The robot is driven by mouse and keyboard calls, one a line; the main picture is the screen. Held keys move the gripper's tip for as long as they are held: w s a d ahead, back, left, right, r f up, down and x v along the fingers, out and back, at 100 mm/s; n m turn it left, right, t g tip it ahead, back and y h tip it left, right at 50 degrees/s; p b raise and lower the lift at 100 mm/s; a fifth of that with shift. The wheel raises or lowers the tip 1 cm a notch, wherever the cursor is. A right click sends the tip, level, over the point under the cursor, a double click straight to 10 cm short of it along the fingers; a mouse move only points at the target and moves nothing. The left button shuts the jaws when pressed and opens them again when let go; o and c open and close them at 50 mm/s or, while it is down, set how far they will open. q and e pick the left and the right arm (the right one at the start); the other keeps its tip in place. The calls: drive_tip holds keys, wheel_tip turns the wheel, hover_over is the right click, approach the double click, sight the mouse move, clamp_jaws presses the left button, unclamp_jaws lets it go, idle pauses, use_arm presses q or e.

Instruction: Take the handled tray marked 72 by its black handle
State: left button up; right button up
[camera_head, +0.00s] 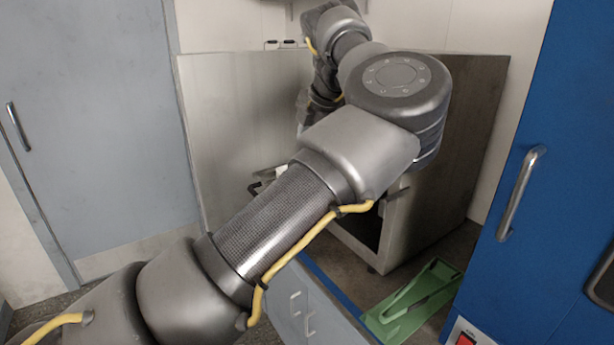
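My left arm comes in from the lower left, crosses the middle of the view and folds back over a steel cabinet. Its wrist end goes down behind the upper arm, so the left gripper is mostly or wholly hidden. A small black loop-shaped part (258,187) with something pale beside it shows just left of the arm. I cannot tell whether it is a tray's black handle or part of my gripper. No marking 72 is readable. My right gripper is not in view.
The steel cabinet (225,120) has a dark opening low at its front. A green tray-like piece (398,318) lies at lower right. A blue cabinet (550,170) stands at right, a grey door (100,120) at left, grey drawer fronts (325,308) below.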

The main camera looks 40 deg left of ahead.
use_arm(q)
drive_tip(key=shift+w+x, duration=0.15)
drive_tip(key=shift+x, duration=0.45)
drive_tip(key=shift+w+x, duration=0.15)
drive_tip(key=shift+x, duration=0.45)
drive_tip(key=shift+s+f, duration=0.15)
drive_tip(key=shift+s, duration=0.1)
drive_tip(key=x, duration=0.1)
drive_tip(key=p+x, duration=0.1)
drive_tip(key=x, duration=0.2)
drive_tip(key=shift+w+d, duration=0.25)
drive_tip(key=shift+a+f, duration=0.25)
drive_tip(key=shift+f, duration=0.1)
drive_tip(key=shift+s, duration=0.1)
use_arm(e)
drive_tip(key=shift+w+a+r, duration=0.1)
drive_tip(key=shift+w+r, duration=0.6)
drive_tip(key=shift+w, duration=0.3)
use_arm(q)
drive_tip(key=shift+d, duration=0.1)
clamp_jaws()
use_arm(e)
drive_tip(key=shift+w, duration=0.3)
